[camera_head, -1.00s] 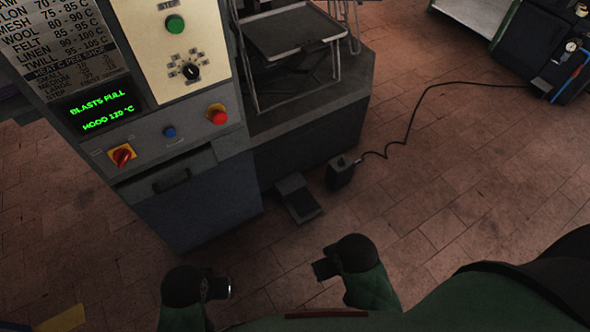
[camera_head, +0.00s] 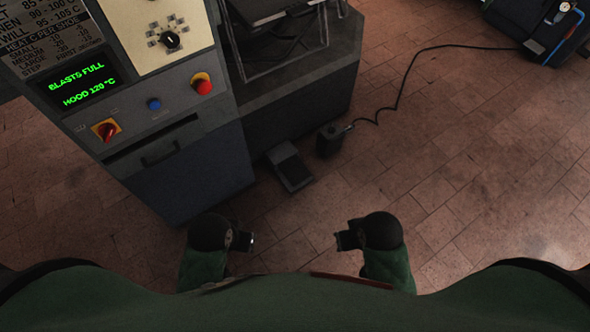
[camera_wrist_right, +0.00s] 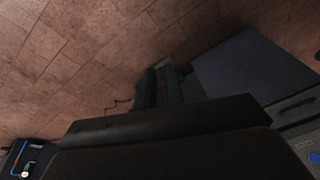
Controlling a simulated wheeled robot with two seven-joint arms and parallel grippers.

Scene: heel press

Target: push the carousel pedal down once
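A flat grey foot pedal (camera_head: 289,166) lies on the floor at the base of the machine. A dark box with a cable (camera_head: 330,140) stands on the floor just right of it; I cannot tell from a label which is the carousel pedal. My left gripper (camera_head: 248,240) and right gripper (camera_head: 343,240) are in front of my body, low in the head view, apart from both. In the right wrist view the right gripper's dark fingers (camera_wrist_right: 159,85) are close together with nothing clearly between them. The left fingers' opening is too small to judge.
The machine's control cabinet (camera_head: 190,165) stands at the left, with a red button (camera_head: 202,84) and a lit display (camera_head: 82,85). A dark base (camera_head: 300,105) carries a wire frame. The cable runs to a dark unit (camera_head: 535,25) at top right. The tiled floor (camera_head: 470,170) at right is clear.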

